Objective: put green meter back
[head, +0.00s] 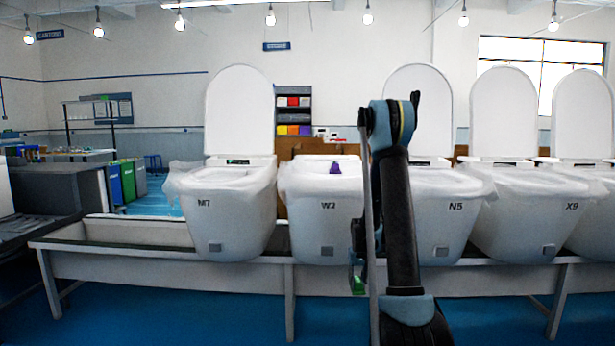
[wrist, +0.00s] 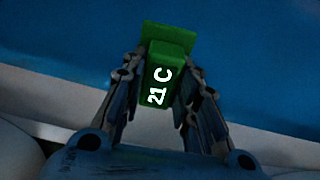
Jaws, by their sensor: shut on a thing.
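The green meter (wrist: 165,68) is between the fingers of my gripper (wrist: 158,85) in the wrist view, with "21 C" in white on its face. The fingers are shut on it from both sides. In the head view the green meter (head: 358,286) shows as a small green patch low in front of the bench, beside my arm. My gripper (head: 357,272) is mostly hidden there behind my arm. Blue floor lies behind the meter in the wrist view.
White toilets marked M7 (head: 222,215), W2 (head: 325,225), N5 (head: 435,225) and X9 (head: 545,220) stand in a row on a long bench (head: 170,268). A purple object (head: 335,168) sits on W2, which shows no raised lid. Green and blue bins (head: 122,182) stand at the left.

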